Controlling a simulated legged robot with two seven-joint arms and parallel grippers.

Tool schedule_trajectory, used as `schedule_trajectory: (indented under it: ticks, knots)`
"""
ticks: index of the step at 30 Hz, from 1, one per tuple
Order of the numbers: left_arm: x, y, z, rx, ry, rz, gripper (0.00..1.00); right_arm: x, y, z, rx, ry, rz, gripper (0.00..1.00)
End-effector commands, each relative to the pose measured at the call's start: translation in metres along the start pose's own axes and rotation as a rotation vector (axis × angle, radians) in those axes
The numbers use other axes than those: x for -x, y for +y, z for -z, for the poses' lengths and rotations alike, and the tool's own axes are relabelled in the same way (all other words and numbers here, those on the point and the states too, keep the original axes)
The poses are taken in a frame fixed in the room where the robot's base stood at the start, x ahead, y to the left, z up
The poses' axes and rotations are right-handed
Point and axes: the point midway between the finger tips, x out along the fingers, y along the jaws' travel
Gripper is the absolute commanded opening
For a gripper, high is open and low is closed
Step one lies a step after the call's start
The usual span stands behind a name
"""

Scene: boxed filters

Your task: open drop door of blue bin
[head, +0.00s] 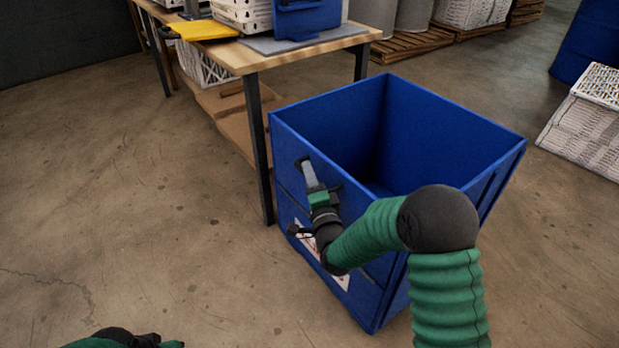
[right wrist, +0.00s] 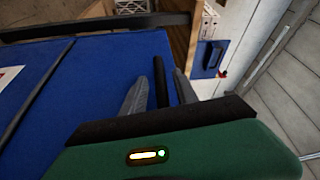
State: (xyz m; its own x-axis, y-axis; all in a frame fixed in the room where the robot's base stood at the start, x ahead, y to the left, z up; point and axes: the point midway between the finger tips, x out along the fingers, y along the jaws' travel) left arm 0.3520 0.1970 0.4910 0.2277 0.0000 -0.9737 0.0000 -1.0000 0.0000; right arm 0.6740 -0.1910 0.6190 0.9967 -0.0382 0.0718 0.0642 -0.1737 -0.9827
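The large open-topped blue bin (head: 455,125) stands on the floor at the centre right of the head view. Its left-facing side carries the door panel (head: 288,150), a seam line and a white label (head: 342,279). A black handle bar (right wrist: 159,80) stands out from the blue panel in the right wrist view. My right gripper (head: 307,170) is at this side, near its upper edge. Its grey fingers are apart, one on each side of the bar, with gaps showing. My left gripper (head: 135,340) is barely in view at the bottom left; its fingers cannot be made out.
A wooden table (head: 245,58) with black legs stands close behind the bin's left side, holding a yellow item (head: 205,30) and a small blue bin (head: 306,18). Pallets (head: 408,44) and a blue barrel (head: 588,45) are farther back. The floor at left is clear.

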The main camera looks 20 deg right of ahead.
Motion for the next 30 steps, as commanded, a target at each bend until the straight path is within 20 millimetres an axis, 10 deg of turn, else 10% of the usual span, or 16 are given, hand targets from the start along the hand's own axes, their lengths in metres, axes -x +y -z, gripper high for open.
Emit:
schedule_trajectory:
  ticks: [8,30]
  knots:
    - [0.0,0.0,0.0,0.0,0.0,0.0,0.36,0.0004,0.0007,0.0,0.0,0.0,-0.001,0.0]
    - [-0.0003,0.0,0.0,0.0,0.0,0.0,0.36,0.0009,0.0031,0.0001,-0.001,0.0,-0.006,0.0]
